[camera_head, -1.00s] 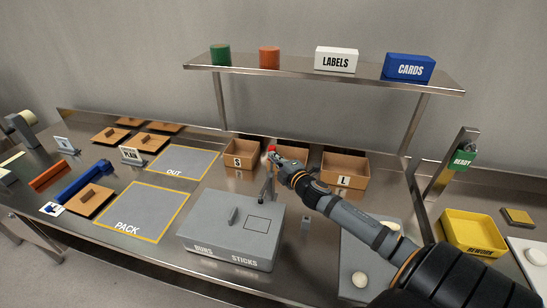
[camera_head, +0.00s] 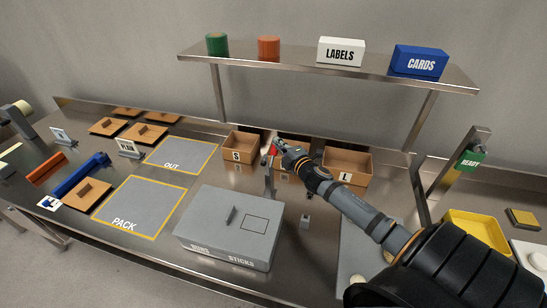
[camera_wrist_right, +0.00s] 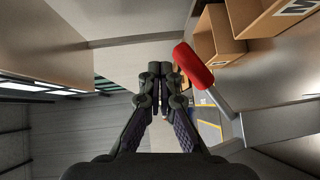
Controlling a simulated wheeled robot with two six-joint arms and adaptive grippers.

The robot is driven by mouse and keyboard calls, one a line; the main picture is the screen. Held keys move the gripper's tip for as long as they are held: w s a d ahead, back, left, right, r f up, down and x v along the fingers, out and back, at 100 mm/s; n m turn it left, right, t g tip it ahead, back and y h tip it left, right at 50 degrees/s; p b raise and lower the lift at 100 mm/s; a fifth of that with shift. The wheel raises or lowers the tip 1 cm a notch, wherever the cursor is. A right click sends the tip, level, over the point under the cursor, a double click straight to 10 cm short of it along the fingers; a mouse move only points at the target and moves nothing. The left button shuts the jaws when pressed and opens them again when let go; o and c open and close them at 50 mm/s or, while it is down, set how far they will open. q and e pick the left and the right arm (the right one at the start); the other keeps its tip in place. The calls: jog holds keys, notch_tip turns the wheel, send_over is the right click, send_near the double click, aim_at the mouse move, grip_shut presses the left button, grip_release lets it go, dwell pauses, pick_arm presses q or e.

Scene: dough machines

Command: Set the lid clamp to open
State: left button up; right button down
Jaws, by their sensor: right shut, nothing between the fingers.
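The lid clamp is a grey lever (camera_head: 269,180) with a red grip (camera_head: 273,150) at its top, standing upright behind the grey lidded box (camera_head: 228,230). The box's lid is down. In the right wrist view the red grip (camera_wrist_right: 193,66) is just right of my fingertips, and its grey lever (camera_wrist_right: 222,103) runs down to the right. My right gripper (camera_head: 280,147) is shut and empty, beside the red grip; it also shows in the wrist view (camera_wrist_right: 160,70). I cannot tell whether it touches the grip. My left gripper is not in view.
Cardboard bins marked S (camera_head: 238,148) and L (camera_head: 346,168) stand behind the clamp, under a metal shelf (camera_head: 320,69). The OUT mat (camera_head: 185,152) and PACK mat (camera_head: 138,205) to the left are clear. A yellow tray (camera_head: 480,235) is at right.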

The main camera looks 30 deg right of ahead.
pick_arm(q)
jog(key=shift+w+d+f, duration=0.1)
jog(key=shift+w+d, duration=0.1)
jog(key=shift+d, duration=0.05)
pick_arm(e)
jog(key=shift+w+d+f, duration=0.2)
dwell(0.4)
